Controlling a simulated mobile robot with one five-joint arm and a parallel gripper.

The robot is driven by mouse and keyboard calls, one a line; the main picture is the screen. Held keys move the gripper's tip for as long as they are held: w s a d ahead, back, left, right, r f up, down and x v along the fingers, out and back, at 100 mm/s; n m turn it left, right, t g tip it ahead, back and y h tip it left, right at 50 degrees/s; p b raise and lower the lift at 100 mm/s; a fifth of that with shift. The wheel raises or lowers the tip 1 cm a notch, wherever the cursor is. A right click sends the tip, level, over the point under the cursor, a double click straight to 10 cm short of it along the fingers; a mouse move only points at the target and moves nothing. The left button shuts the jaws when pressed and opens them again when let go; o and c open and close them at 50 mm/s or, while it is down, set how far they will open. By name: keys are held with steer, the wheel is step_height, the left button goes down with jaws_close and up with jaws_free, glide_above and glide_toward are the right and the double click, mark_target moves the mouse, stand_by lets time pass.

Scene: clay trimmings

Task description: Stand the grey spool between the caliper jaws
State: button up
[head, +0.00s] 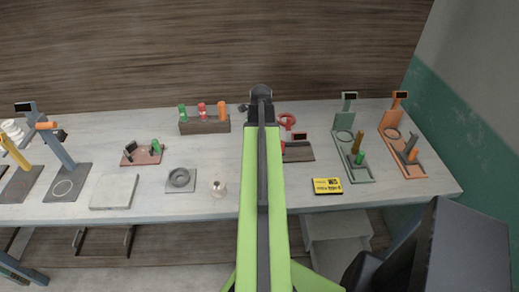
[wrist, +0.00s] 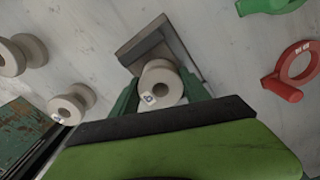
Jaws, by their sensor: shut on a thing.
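My gripper (wrist: 160,100) is shut on a pale grey spool (wrist: 160,82) in the wrist view, with a dark green finger on each side. The spool has a hole in its end and a small label. A dark grey block (wrist: 137,46) lies just beyond it on a paler plate; I cannot tell whether spool and block touch. In the head view my gripper (head: 261,98) is at the back of the bench, and the spool is hidden. A brown plate with upright dark jaws (head: 132,153) and a green knob, possibly the caliper, stands left of centre.
Two more pale spools (wrist: 70,103) lie left in the wrist view. A red ring (head: 287,120) is right of my arm. A yellow box (head: 327,186), a green stand (head: 344,118) and an orange stand (head: 390,118) stand right. A rack (head: 204,125) is back left.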

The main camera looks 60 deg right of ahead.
steer(key=o, duration=1.7)
steer(key=shift+c, duration=0.2)
step_height(320, 180, up, 12)
steer(key=p, duration=1.2)
steer(key=shift+r+p, duration=0.15)
steer(key=shift+p, duration=0.15)
